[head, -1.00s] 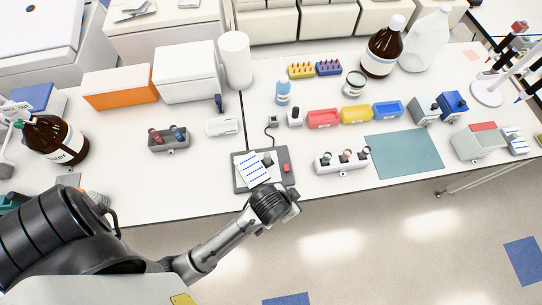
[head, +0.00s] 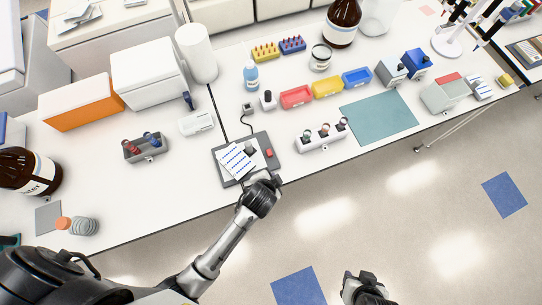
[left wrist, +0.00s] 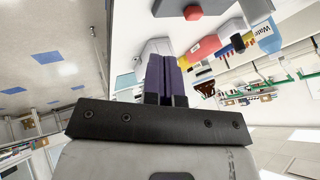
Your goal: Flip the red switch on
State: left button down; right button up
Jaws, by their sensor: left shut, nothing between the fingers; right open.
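The red switch (head: 269,153) sits on the right part of a flat dark grey device (head: 262,140) near the bench's front edge. In the left wrist view the red switch (left wrist: 193,12) shows at the top, above and right of the fingertips. My left gripper (left wrist: 166,62) has its purple fingers shut with nothing between them, apart from the switch. In the head view my left gripper (head: 264,180) is at the device's front edge, just below the switch; its fingertips are hard to make out. My right gripper (head: 366,285) is open and empty over the floor at the bottom.
A white card with blue dots (head: 238,160) and a dark knob lie on the device. A white rack with bottles (head: 322,142) stands to its right, and red, yellow and blue trays (head: 327,87) behind. A tube holder (head: 146,148) stands left.

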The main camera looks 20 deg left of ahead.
aim_at(269, 153)
pick_arm(q)
jog(key=x, duration=0.9)
jog(key=shift+f+b, duration=0.1)
jog(key=shift+b, duration=0.2)
jog(key=shift+w+a+f+p, duration=0.15)
jog(key=shift+w+a+p, duration=0.15)
jog(key=shift+w+a, duration=1.15)
jog(key=shift+w, duration=0.15)
pick_arm(e)
jog(key=shift+w+r, duration=0.1)
jog(key=shift+r, duration=0.05)
